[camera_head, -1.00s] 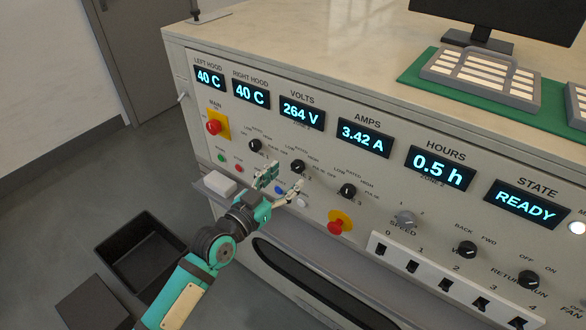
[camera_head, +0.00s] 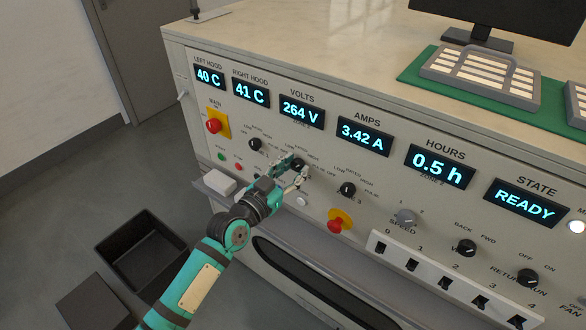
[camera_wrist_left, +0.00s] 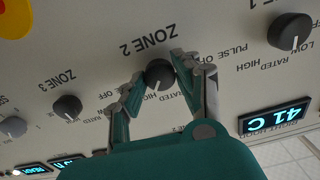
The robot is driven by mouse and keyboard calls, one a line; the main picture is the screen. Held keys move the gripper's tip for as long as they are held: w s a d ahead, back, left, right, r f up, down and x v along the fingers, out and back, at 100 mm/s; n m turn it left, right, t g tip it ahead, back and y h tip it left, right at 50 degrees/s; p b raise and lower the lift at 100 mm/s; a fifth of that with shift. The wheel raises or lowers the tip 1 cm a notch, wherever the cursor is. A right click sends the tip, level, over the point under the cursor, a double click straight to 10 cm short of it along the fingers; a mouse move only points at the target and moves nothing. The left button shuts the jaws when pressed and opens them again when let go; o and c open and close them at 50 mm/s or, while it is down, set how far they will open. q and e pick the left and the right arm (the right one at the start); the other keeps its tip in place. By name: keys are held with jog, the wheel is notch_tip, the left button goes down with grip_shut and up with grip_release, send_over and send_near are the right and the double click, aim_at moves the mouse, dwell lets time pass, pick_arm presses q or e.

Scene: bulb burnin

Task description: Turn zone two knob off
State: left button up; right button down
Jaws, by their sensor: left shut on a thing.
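The zone two knob (camera_wrist_left: 159,74) is a round black knob with a pale pointer line, under the printed label ZONE 2 in the left wrist view. In the head view the zone two knob (camera_head: 298,163) is partly hidden by my gripper. My left gripper (camera_head: 295,172) has its fingers at this knob on the panel. In the left wrist view my left gripper (camera_wrist_left: 160,86) has one finger on each side of the knob, shut on it. The pointer slants toward the lower left there; its exact setting is hard to tell. My right gripper is not in view.
The zone one knob (camera_head: 255,145) and zone three knob (camera_head: 347,190) sit on either side. A red emergency button (camera_head: 336,226) on yellow is at lower right, another red main switch (camera_head: 213,126) at left. A white block (camera_head: 220,183) lies on the ledge below.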

pick_arm(q)
grip_shut()
jog(key=shift+n, duration=0.3)
jog(key=n+p, duration=0.1)
jog(key=n, duration=0.3)
jog(key=shift+n, duration=0.4)
jog(key=n, duration=0.6)
jog(key=shift+p, duration=0.4)
jog(key=n+p, duration=0.1)
jog(key=n, duration=0.5)
jog(key=shift+n, duration=0.4)
jog(key=n+p, duration=0.1)
jog(key=n, duration=0.4)
jog(key=shift+n, duration=0.4)
jog(key=shift+f, duration=0.1)
